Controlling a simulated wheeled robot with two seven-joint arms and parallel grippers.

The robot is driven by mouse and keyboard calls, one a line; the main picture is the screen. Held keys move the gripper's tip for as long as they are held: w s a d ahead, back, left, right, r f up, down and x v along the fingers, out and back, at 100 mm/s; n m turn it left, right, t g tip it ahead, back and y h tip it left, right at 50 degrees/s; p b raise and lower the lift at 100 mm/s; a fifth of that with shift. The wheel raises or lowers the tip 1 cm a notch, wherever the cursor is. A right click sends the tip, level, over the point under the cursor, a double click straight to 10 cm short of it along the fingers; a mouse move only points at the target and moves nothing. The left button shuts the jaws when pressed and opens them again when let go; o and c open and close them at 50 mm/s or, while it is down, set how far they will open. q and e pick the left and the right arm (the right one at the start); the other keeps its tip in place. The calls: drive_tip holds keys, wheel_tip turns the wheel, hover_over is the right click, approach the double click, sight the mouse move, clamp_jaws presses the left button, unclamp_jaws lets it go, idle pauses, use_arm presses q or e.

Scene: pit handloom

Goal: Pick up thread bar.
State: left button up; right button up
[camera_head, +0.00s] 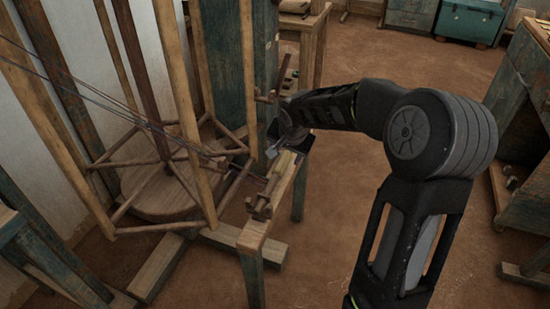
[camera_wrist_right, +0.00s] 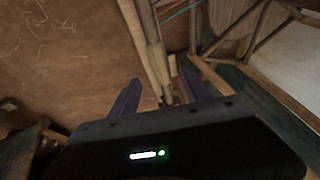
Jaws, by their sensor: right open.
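A pale yellowish piece, which looks like the thread bar (camera_head: 284,163), lies on the narrow wooden bench (camera_head: 252,238) beside the reel. In the right wrist view the same pale bar (camera_wrist_right: 157,56) shows just beyond and between the fingers. My right gripper (camera_head: 274,149) is at the bench's far part, close to the bar; its fingers are partly hidden by dark parts of my arm. In the right wrist view my right gripper (camera_wrist_right: 160,90) is open, with its two purple fingers apart on either side of the bar's line. I cannot tell whether they touch it. My left gripper is out of view.
A large wooden reel frame (camera_head: 190,120) with dark threads stands left of the bench, close to my gripper. A round wooden disc (camera_head: 155,195) sits inside it. Blue-green furniture (camera_head: 470,20) stands at the back right. The brown floor (camera_head: 330,200) right of the bench is clear.

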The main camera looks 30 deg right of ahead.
sight(283, 162)
drive_tip(key=shift+x, duration=1.2)
drive_tip(key=shift+f, duration=0.15)
drive_tip(key=b+x, duration=0.1)
drive_tip(key=x, duration=0.4)
drive_tip(key=shift+c, duration=0.4)
clamp_jaws()
